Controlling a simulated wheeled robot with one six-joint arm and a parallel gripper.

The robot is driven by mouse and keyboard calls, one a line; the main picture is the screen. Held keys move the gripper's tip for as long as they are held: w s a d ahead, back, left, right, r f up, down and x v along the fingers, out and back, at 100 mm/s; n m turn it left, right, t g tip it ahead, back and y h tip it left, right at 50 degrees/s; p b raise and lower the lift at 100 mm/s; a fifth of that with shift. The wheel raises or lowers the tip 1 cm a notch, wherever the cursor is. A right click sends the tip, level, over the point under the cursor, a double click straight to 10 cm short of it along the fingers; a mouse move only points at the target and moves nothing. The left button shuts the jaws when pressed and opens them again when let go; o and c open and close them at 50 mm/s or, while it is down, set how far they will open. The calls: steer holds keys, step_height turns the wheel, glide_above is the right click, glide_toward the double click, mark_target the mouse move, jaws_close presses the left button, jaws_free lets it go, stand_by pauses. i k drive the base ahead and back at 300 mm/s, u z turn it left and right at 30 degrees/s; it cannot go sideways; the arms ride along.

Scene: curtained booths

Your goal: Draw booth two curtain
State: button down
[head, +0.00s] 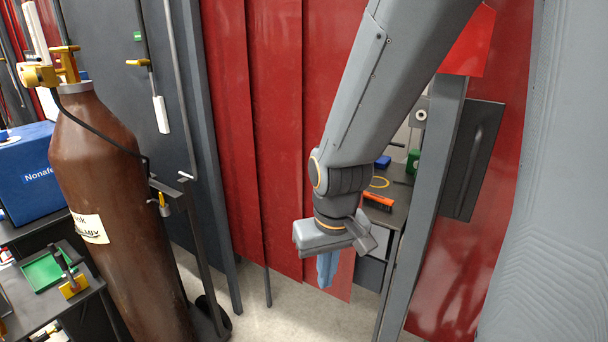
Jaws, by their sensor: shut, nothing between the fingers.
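A red strip curtain (275,130) hangs in the middle of the head view, its overlapping panels ending a little above the floor. It covers the left part of a booth opening; to its right the opening shows the inside. No booth number is readable. My gripper (326,284) points down in front of the curtain's right edge, with its light blue fingers shut and empty. I cannot tell whether it touches the curtain. My arm hides part of the curtain's right side and upper opening.
A brown gas cylinder (110,180) stands on a trolley at left, near a bench with a green tray (45,270). A grey post (425,200) and a red panel (500,190) bound the right. Inside the booth is a desk with an orange tool (378,200).

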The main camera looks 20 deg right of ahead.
mark_target(329, 28)
steer(key=u, duration=0.8)
steer(key=k, duration=1.1)
steer(key=u, duration=0.85)
steer(key=i, duration=0.8)
steer(key=z, duration=0.8)
steer(key=i, duration=1)
steer(key=z, duration=1.45)
steer(key=i, duration=0.45)
steer(key=z, duration=0.5)
